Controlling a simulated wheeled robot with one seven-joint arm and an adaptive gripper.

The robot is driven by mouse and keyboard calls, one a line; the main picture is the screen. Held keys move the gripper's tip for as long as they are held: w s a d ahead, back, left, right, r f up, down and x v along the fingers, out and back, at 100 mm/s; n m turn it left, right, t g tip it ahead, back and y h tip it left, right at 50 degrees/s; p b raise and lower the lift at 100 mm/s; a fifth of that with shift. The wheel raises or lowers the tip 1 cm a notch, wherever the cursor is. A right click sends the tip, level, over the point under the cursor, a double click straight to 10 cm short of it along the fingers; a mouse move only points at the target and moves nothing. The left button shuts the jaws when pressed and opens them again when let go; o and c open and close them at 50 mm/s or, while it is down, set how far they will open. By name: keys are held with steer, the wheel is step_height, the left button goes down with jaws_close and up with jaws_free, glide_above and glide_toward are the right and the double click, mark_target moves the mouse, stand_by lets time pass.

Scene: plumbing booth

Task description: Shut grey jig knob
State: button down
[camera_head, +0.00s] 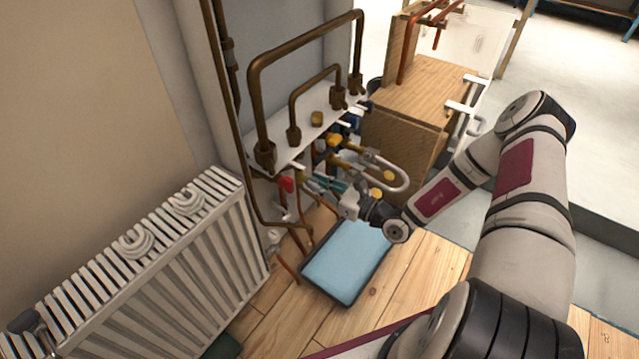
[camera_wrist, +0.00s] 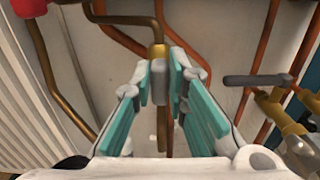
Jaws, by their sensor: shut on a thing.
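In the wrist view, my gripper (camera_wrist: 160,80) has its teal-padded fingers closed in on a small grey piece (camera_wrist: 158,72), which looks like the grey jig knob. The piece sits at the lower end of a brass stem, between the fingertips. The pads partly hide it, so I cannot tell its turn. In the head view, my gripper (camera_head: 318,183) reaches in among the valves under the white shelf; the knob itself is not clear there.
A grey lever (camera_wrist: 258,80) on a brass valve is to the right. A red handle (camera_head: 287,184) is to the left. Copper pipes run behind. A blue tray (camera_head: 345,264) lies on the floor below, a white radiator (camera_head: 150,265) at left, a wooden box (camera_head: 405,140) behind.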

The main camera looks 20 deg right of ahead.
steer(key=m+p, duration=0.1)
steer(key=m, duration=0.2)
steer(key=m+p, duration=0.1)
steer(key=shift+w+d+r+p, duration=0.1)
steer(key=shift+w+r+p, duration=0.05)
steer(key=shift+w+p, duration=0.15)
steer(key=shift+w+d+f+m+p, duration=0.15)
steer(key=shift+m+p, duration=0.15)
steer(key=shift+m, duration=1.95)
steer(key=shift+d+f+m+p, duration=0.1)
steer(key=shift+f+m+p, duration=0.15)
steer(key=shift+m, duration=1.95)
steer(key=shift+w+d+f+m+p, duration=0.1)
steer(key=shift+m+p, duration=0.2)
steer(key=shift+m, duration=1.95)
steer(key=c, duration=1.6)
jaws_free()
steer(key=shift+f, duration=0.1)
